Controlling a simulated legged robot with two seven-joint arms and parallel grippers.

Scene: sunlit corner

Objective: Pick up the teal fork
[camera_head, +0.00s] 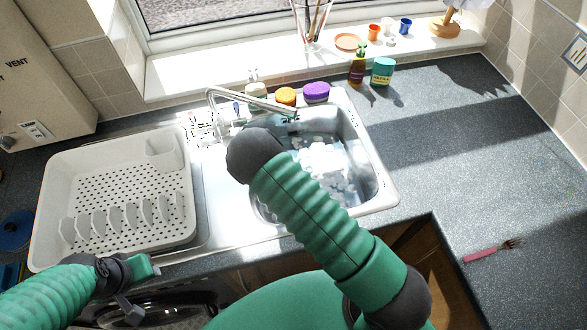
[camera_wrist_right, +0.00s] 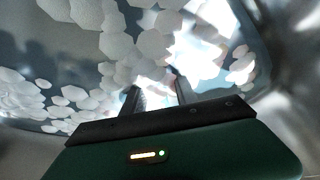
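I do not see a teal fork in either view. A fork with a pink handle (camera_head: 492,251) lies on the right counter. The sink (camera_head: 382,190) holds water with white suds (camera_head: 325,165) that hide what lies below. My right arm reaches over the sink and hides its own gripper in the head view. In the right wrist view my right gripper (camera_wrist_right: 157,92) has its two fingers apart, empty, pointing at the suds. My left gripper (camera_head: 143,290) is at the lower left, in front of the drying rack; its finger gap is unclear.
A white drying rack (camera_head: 60,180) stands left of the sink. A tap (camera_head: 245,98) arches over the sink's back. An orange sponge (camera_head: 286,96), a purple sponge (camera_head: 316,92), a brown bottle (camera_head: 357,70) and a teal-green container (camera_head: 383,71) stand behind. The right counter is mostly clear.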

